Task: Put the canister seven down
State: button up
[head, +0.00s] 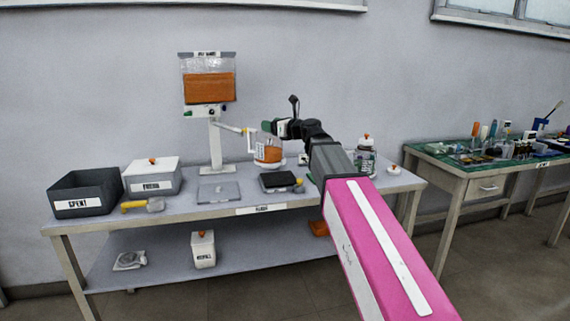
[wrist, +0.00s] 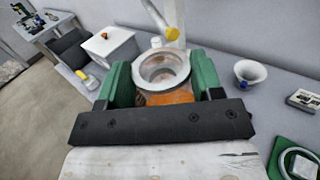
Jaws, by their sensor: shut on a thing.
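A clear canister with orange contents (head: 268,152) and an open white rim is between the green fingers of my gripper (wrist: 163,72). In the wrist view, the same canister (wrist: 163,70) shows its open mouth, and the fingers press on both sides. In the head view my gripper (head: 270,128) is at the canister, near the bench top beside the pump stand. A number on the canister is not readable, and I cannot tell whether its base touches the bench.
The bench (head: 340,190) carries a dark bin marked SPENT (head: 84,193), a white lidded box (head: 152,177), a flat grey plate (head: 218,192), a black scale-like device (head: 277,181) and a capped jar (head: 366,158). In the wrist view a small white funnel (wrist: 250,74) stands right of the canister.

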jog(key=w+d+f, duration=0.4)
jog(key=w+f, duration=0.5)
jog(key=f, duration=0.1)
jog(key=shift+d, duration=0.35)
jog(key=shift+w+f, duration=0.1)
jog(key=o, duration=1.6)
jog(key=shift+f, duration=0.1)
jog(key=v, duration=1.2)
